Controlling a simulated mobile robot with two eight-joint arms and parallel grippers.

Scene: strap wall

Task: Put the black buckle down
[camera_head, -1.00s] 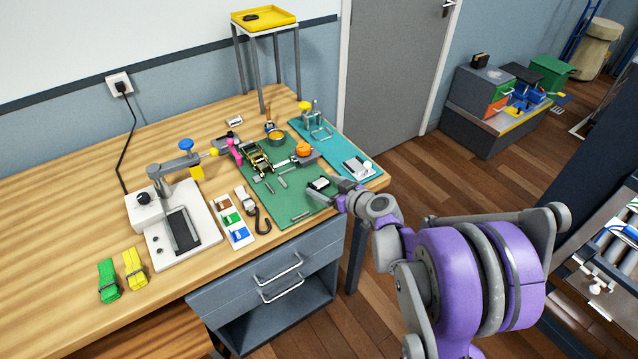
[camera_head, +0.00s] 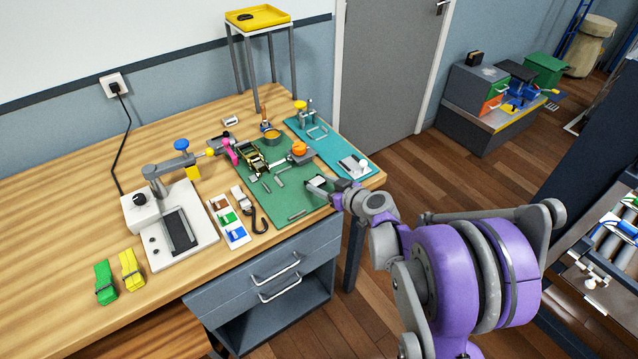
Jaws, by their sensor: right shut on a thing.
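My right gripper (camera_head: 320,187) reaches in from the right, over the front right corner of the green mat (camera_head: 283,205). It is shut on a small dark piece with a pale top (camera_head: 317,182), which I take to be the black buckle. The fingers partly hide it, and I cannot tell whether it touches the mat. My left gripper is not in view.
A ratchet piece (camera_head: 255,160) and small metal parts lie on the green mat. A teal mat (camera_head: 325,146) lies behind to the right. A card of coloured samples (camera_head: 228,222) and a black hook (camera_head: 259,222) lie left.

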